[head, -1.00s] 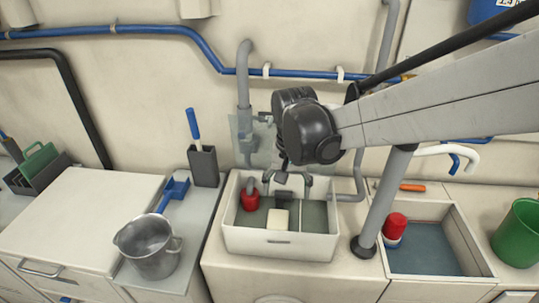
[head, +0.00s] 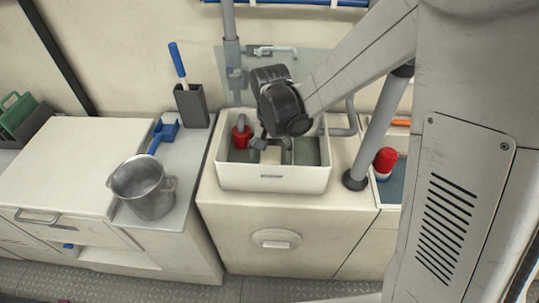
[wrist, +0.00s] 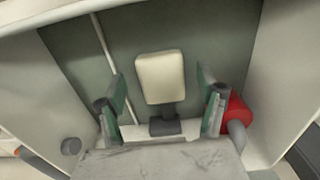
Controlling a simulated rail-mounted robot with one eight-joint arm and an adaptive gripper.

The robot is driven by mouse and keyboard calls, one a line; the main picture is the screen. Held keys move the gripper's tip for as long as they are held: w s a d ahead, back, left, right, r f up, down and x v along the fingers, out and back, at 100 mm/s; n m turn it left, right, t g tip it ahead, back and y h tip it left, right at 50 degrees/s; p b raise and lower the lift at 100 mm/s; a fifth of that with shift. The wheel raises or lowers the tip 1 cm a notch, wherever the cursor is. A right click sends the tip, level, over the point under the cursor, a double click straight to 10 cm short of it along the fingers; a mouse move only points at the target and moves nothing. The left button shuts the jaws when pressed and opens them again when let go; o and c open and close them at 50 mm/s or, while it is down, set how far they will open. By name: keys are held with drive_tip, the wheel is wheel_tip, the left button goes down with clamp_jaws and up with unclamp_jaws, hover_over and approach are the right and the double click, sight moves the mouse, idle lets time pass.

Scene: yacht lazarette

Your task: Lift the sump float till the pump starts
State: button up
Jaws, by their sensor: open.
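The sump float, a cream block on a dark bracket, sits inside the white sump box (head: 271,178). In the wrist view the float (wrist: 160,77) appears between the two fingers of my gripper (wrist: 162,98), which is open with visible gaps on both sides. In the head view my gripper's dark wrist hangs over the box and hides part of its inside; the float (head: 271,156) shows just below it. The red pump (head: 241,138) with a grey hose stands at the box's left; it is at the right in the wrist view (wrist: 236,113).
A grey post (head: 380,130) and a red-topped container (head: 385,161) stand right of the box. The box walls closely surround my gripper.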

sight(270, 160)
drive_tip(key=shift+f, duration=1.6)
drive_tip(key=c, duration=1.7)
drive_tip(key=r, duration=0.2)
drive_tip(key=w+r, duration=0.1)
drive_tip(key=shift+d+r, duration=0.1)
drive_tip(key=shift+r, duration=0.25)
drive_tip(key=shift+w+r, duration=0.25)
drive_tip(key=shift+r, duration=0.15)
